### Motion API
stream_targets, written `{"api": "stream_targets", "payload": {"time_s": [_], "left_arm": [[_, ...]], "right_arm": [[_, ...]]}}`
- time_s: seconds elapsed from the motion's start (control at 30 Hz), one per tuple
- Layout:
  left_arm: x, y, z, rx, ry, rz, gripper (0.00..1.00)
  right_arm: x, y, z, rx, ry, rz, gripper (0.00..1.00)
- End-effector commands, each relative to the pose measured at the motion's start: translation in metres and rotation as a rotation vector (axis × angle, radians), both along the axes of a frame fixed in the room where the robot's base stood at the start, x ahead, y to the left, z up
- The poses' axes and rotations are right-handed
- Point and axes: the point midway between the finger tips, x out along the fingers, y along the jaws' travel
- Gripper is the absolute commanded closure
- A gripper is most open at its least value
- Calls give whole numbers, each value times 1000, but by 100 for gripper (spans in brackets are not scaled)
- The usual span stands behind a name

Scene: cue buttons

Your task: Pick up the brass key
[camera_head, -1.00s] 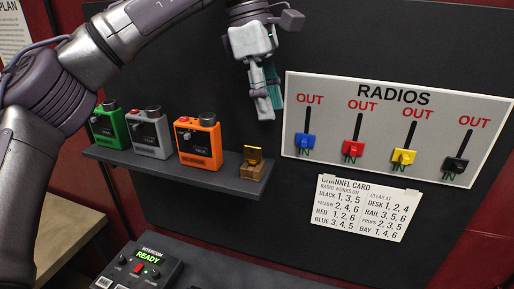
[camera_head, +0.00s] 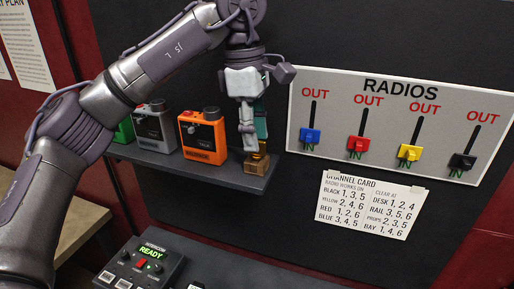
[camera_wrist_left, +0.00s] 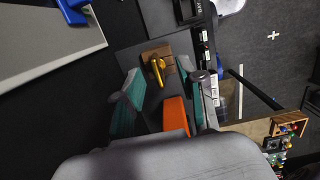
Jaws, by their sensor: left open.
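The brass key (camera_wrist_left: 157,70) stands in a small wooden block (camera_wrist_left: 148,52) in the left wrist view. In the head view the block (camera_head: 257,167) sits at the right end of the dark shelf, and my gripper hides the key. My left gripper (camera_head: 254,145) points down right above the block. In the left wrist view its teal fingers (camera_wrist_left: 161,78) are apart, one on each side of the key. I cannot tell whether they touch it. My right gripper is not in view.
An orange radio (camera_head: 202,136) stands close left of the gripper on the shelf (camera_head: 225,177), with grey (camera_head: 153,127) and green (camera_head: 124,132) radios beyond. The radios panel (camera_head: 335,85) with sliders is on the wall at right. The intercom box (camera_head: 140,265) lies below.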

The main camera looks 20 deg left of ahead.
Motion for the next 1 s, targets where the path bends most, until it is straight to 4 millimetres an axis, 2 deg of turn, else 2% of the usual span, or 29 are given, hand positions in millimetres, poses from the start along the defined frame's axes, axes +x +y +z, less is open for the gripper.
{"api": "stream_targets", "payload": {"time_s": [0.03,0.2,0.43,0.7,1.0], "left_arm": [[1,-1,-4,0,4,0,60],[1,-2,-22,0,0,2,60],[1,-3,-25,-1,-1,2,60],[1,-3,-25,0,-1,2,100],[1,-3,-25,0,1,2,100]], "right_arm": [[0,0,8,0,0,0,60],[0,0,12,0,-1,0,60],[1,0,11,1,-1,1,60],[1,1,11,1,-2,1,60],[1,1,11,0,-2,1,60]]}}
